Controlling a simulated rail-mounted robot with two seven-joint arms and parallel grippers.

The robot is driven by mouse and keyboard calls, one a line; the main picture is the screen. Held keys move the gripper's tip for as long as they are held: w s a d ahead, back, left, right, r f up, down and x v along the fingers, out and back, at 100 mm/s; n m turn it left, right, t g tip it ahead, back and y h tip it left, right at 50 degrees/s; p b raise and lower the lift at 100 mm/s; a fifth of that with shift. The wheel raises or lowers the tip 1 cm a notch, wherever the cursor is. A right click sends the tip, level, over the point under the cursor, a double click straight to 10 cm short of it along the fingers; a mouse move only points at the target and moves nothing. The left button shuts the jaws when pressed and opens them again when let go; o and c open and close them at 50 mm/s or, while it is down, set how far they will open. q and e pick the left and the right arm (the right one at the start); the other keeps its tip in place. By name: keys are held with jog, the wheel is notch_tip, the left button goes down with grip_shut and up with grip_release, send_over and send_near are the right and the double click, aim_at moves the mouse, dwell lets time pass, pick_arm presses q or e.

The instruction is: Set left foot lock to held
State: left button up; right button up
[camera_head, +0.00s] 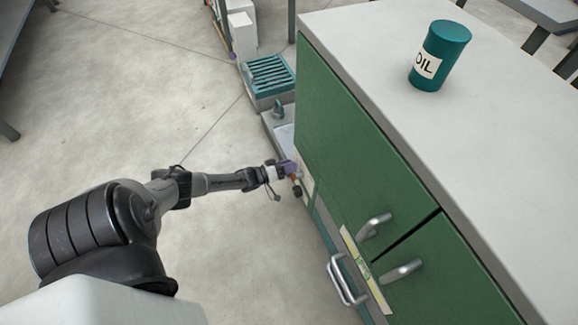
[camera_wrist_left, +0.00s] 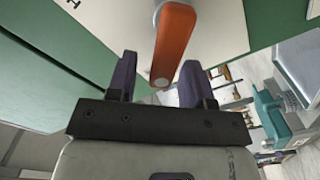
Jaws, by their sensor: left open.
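An orange lever (camera_wrist_left: 175,45) with a rounded end hangs from a grey pivot on a white plate (camera_wrist_left: 225,25) in the left wrist view. I cannot tell for certain that it is the left foot lock. My left gripper (camera_wrist_left: 158,92) is open, its purple fingers on either side of the lever's lower end. The lever appears between or just beyond the fingers; contact cannot be told. In the head view my left gripper (camera_head: 290,168) reaches the low side of the green cabinet (camera_head: 345,130), and the lever is mostly hidden. My right gripper is not in view.
A teal oil can (camera_head: 438,58) stands on the pale cabinet top (camera_head: 370,30). Metal handles (camera_head: 375,225) stick out from the cabinet front. A teal slatted unit (camera_head: 268,78) stands beyond the gripper. The floor (camera_head: 130,110) to the left is clear.

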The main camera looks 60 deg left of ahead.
pick_arm(q)
jog(key=shift+c, duration=0.5)
grip_shut()
